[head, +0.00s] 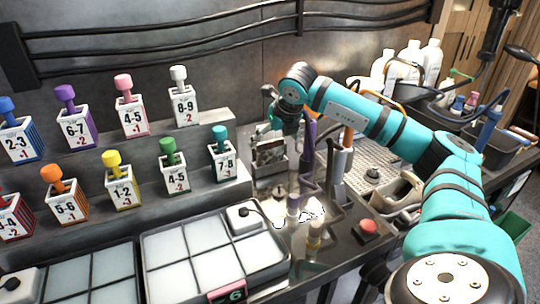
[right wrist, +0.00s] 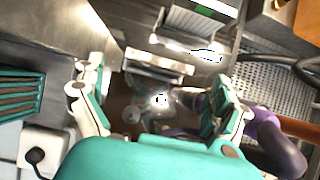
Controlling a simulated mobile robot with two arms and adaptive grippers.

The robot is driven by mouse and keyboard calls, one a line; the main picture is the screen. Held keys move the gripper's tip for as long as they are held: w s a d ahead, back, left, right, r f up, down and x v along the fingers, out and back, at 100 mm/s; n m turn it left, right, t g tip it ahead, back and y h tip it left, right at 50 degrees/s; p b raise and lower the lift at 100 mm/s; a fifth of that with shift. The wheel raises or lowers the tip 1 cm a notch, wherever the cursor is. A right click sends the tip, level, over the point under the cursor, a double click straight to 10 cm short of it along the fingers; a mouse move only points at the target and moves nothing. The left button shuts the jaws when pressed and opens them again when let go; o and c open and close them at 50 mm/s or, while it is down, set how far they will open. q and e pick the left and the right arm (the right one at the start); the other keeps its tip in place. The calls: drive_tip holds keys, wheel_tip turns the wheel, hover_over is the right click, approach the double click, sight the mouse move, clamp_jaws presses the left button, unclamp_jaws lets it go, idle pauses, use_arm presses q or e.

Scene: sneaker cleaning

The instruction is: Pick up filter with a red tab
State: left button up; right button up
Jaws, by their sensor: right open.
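I cannot make out a filter with a red tab for certain in either view. A small grey rack (head: 270,155) stands on the steel counter in the head view, holding dark panels whose tabs I cannot see. My right gripper (head: 283,118) is just above it, pointing down. In the right wrist view the right gripper (right wrist: 160,72) has its two teal and white fingers spread wide, with nothing held between them. A pale bar-shaped part (right wrist: 160,66) lies beyond the fingertips. My left gripper is not in view.
Numbered boxes with coloured knobs, such as the teal 7-8 box (head: 223,162), stand on a stepped shelf at left. A purple bent tube (head: 308,160) rises close right of the gripper. A red button (head: 367,229) and a tray of white pads (head: 190,262) are nearer.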

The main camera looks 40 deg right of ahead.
sight(271, 143)
drive_tip(key=p+x, duration=0.1)
drive_tip(key=x, duration=0.4)
drive_tip(key=shift+w+r, duration=0.1)
drive_tip(key=c, duration=1)
